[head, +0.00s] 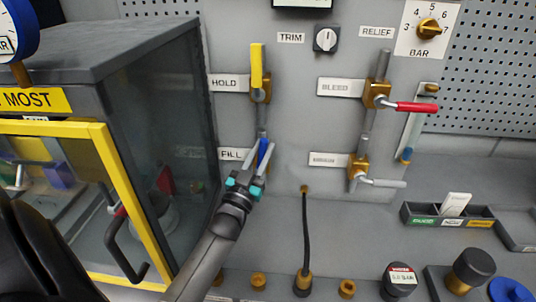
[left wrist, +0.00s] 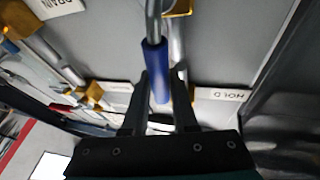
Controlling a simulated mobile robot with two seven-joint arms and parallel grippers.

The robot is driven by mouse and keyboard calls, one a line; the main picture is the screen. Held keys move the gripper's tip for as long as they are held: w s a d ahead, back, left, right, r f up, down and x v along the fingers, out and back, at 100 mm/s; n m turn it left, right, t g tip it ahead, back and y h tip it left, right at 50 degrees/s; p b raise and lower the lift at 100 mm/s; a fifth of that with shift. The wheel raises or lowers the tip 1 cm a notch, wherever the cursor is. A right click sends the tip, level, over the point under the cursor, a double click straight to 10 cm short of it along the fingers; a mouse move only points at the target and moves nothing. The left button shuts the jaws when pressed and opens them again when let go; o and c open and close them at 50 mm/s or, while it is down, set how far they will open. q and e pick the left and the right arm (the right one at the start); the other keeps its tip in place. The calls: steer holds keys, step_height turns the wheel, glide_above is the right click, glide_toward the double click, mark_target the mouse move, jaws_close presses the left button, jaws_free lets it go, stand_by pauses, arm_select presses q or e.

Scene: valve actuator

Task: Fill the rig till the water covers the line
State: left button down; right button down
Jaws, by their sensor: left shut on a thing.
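My left gripper (head: 259,162) is shut on the blue handle (head: 263,150) of the valve beside the FILL label (head: 232,154). In the left wrist view, the blue handle (left wrist: 155,68) lies between the two dark fingers (left wrist: 160,100). The fill valve body is mostly hidden behind my gripper. A narrow pale sight tube (head: 413,122) stands at the panel's right edge, with a small blue part at its lower end. The water level and any line on it are too small to tell. My right gripper is not in view.
Above is the HOLD valve's upright yellow handle (head: 257,66). To the right are the BLEED valve's red handle (head: 416,107) and a lower valve's grey handle (head: 382,183). A yellow-framed cabinet (head: 113,165) stands close on the left. A black hose (head: 305,230) rises from the bench.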

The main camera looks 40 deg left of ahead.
arm_select(q)
steer(key=shift+s+a+n, duration=0.1)
steer(key=shift+a+n, duration=0.15)
steer(key=shift+n, duration=0.35)
steer(key=c, duration=0.7)
jaws_free()
steer(key=shift+s, duration=0.1)
steer(key=b+v, duration=0.1)
steer(key=v, duration=1.1)
steer(key=shift+d, duration=0.15)
steer(key=shift+r, duration=0.1)
